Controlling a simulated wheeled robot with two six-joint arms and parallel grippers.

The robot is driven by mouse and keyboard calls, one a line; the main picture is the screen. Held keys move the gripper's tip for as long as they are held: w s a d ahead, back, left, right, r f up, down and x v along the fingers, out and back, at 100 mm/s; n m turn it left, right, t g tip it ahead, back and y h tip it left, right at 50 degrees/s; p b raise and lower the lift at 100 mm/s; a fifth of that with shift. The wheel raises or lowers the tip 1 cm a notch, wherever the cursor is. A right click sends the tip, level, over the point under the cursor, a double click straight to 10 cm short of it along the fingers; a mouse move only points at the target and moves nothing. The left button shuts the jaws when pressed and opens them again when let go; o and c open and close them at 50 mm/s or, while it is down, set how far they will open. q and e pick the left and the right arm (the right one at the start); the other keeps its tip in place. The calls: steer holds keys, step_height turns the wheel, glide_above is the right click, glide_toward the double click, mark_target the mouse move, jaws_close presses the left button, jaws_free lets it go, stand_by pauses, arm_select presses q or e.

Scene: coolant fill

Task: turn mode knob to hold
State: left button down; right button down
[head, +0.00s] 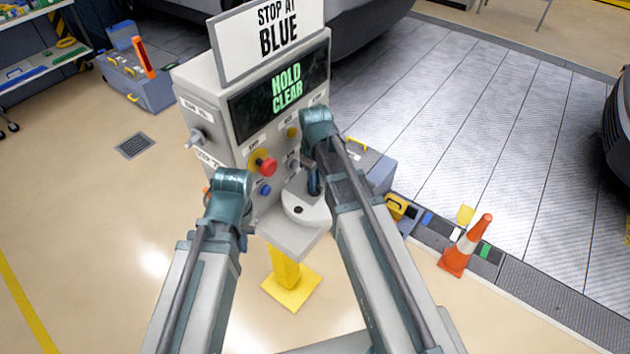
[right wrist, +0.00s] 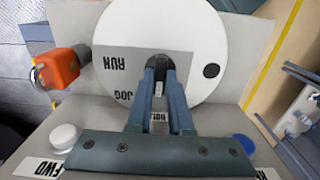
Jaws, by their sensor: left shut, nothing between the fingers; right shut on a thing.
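The mode knob's round white dial (right wrist: 205,28) fills the upper middle of the right wrist view, with upside-down RUN (right wrist: 115,63) and JOG (right wrist: 123,96) labels. A label partly hidden by my fingers, seemingly HOLD (right wrist: 159,117), lies between them. My right gripper (right wrist: 160,78) is shut on the grey knob grip (right wrist: 158,89) at the dial's middle; the pointer is hard to make out. In the head view the dial (head: 305,210) sits on the pedestal's lower shelf. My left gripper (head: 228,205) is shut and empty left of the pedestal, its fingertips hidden.
The pedestal's display (head: 284,85) reads HOLD CLEAR, under a STOP AT BLUE sign (head: 275,30). A red mushroom button (head: 267,167) and a blue button (head: 265,189) are near my arms.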

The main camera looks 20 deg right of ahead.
stand_by(0.3)
steer(key=c, duration=0.8)
jaws_free()
step_height(320, 180, up, 14)
steer(key=p, duration=1.4)
steer(key=shift+f, duration=0.1)
